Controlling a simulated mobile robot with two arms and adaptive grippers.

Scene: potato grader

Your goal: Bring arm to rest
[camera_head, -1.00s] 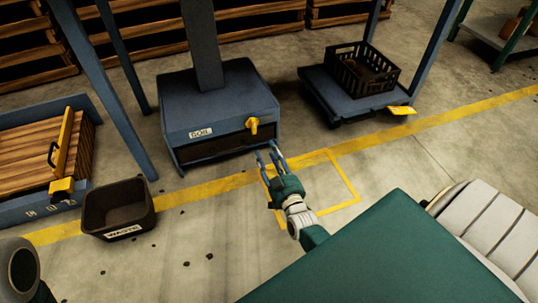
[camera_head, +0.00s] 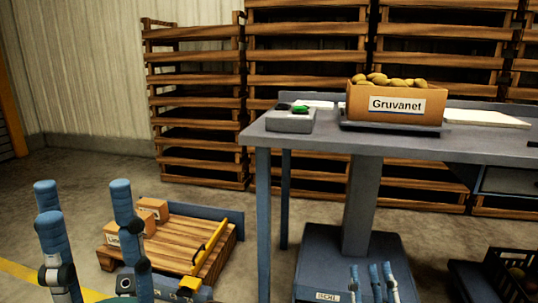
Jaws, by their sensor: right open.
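My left gripper (camera_head: 84,200) stands upright at the lower left of the head view, close to the camera. Its blue fingers point up and are spread apart, with nothing between them. My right gripper (camera_head: 373,269) shows at the bottom edge, in front of the blue base cabinet under the table. Its blue fingers point up, apart and empty. Most of both arms is out of view.
A blue table (camera_head: 300,139) carries a cardboard box (camera_head: 393,118) labelled Gruvanet, full of potatoes. A pallet with boxes (camera_head: 172,250) lies on the floor behind my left gripper. A black crate (camera_head: 512,278) is at lower right. Wooden crates (camera_head: 196,105) are stacked behind.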

